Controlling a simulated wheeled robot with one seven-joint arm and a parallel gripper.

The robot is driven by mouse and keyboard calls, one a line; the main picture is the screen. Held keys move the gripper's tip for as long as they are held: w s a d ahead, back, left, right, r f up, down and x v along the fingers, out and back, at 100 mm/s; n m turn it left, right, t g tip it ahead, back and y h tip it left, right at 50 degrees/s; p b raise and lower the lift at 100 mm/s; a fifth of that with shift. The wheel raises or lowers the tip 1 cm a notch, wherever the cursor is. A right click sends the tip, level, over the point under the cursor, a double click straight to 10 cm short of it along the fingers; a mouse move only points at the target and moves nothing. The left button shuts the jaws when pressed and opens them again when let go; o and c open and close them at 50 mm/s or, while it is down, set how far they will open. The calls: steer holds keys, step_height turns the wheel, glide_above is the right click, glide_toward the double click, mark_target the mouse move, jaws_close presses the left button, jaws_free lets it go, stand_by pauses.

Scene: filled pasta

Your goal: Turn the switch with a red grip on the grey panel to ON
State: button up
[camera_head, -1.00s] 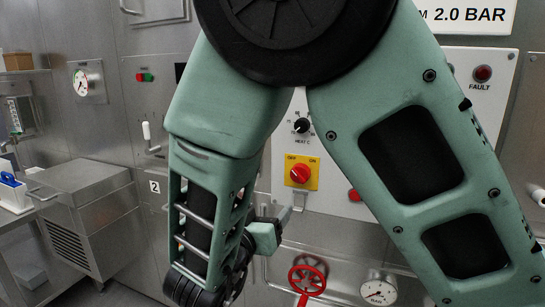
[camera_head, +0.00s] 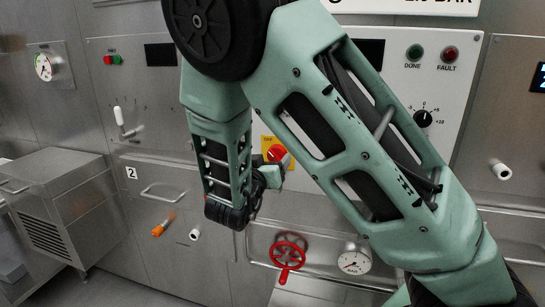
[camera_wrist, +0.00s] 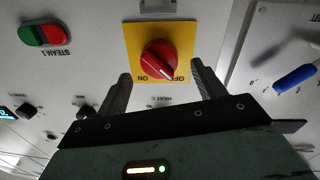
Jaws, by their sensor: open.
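The switch's red grip (camera_wrist: 160,60) sits on a yellow plate (camera_wrist: 134,34) on the grey panel (camera_wrist: 92,58) in the wrist view. The plate has ON and OFF labels, and the grip's white mark points toward OFF. My gripper (camera_wrist: 160,78) is open, one finger on each side of the grip's near end; I see no contact. In the head view the red grip (camera_head: 277,153) and yellow plate (camera_head: 267,141) show just above my gripper (camera_head: 270,177), which hides the plate's lower part.
A red and green button pair (camera_wrist: 43,34) lies left of the switch in the wrist view, and a blue handle (camera_wrist: 295,78) lies right. In the head view a red valve wheel (camera_head: 287,252) and a gauge (camera_head: 354,262) sit below my gripper.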

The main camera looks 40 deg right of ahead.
mark_target(276, 155)
steer(key=shift+x, duration=1.1)
steer(key=c, duration=1)
